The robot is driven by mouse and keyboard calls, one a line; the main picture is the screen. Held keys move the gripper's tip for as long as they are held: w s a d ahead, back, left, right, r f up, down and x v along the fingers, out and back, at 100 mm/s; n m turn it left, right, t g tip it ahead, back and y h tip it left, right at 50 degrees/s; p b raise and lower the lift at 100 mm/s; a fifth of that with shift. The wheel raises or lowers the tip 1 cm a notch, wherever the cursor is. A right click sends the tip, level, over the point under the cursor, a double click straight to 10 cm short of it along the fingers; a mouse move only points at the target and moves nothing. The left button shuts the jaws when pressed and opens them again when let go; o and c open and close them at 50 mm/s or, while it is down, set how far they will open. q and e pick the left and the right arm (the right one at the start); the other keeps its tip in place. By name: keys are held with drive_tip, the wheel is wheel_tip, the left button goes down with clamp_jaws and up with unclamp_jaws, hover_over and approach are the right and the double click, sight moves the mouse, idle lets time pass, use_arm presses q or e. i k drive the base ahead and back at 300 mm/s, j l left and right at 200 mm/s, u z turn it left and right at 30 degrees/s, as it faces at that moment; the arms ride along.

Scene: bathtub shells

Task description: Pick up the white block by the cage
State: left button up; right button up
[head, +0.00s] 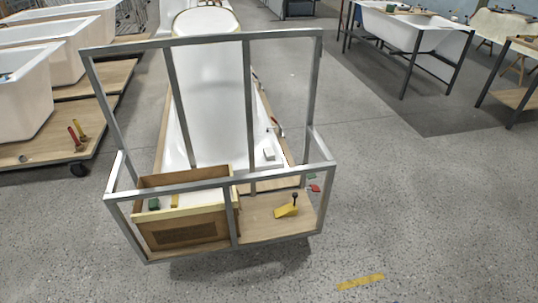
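The cage (248,100) is a grey metal frame standing in front of and over the near end of a white bathtub shell (214,100). A small white block (269,154) shows behind the cage's bars, right of the middle upright, at the tub's right edge. Whether it rests on the tub or on the wood beside it is hard to tell. Neither of my grippers is in view.
A wooden box (185,240) holding green and yellow items fills the cage's lower left. A yellow object (286,211) lies on the wooden shelf (262,228) at right. More tubs stand on pallets at left and on metal stands at right. The floor in front is mostly clear.

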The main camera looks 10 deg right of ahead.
sight(268, 152)
drive_tip(key=z, duration=0.35)
drive_tip(key=i+l+z, duration=0.25)
drive_tip(key=z, duration=0.25)
drive_tip(key=i+l+z, duration=0.15)
drive_tip(key=z, duration=0.3)
drive_tip(key=i+z, duration=0.9)
drive_tip(key=i, duration=1.15)
drive_tip(key=i+j+u, duration=0.2)
drive_tip(key=i+u, duration=0.7)
drive_tip(key=i, duration=0.15)
drive_tip(key=i+l+u, duration=0.25)
drive_tip(key=i+u, duration=0.2)
drive_tip(key=i, duration=0.1)
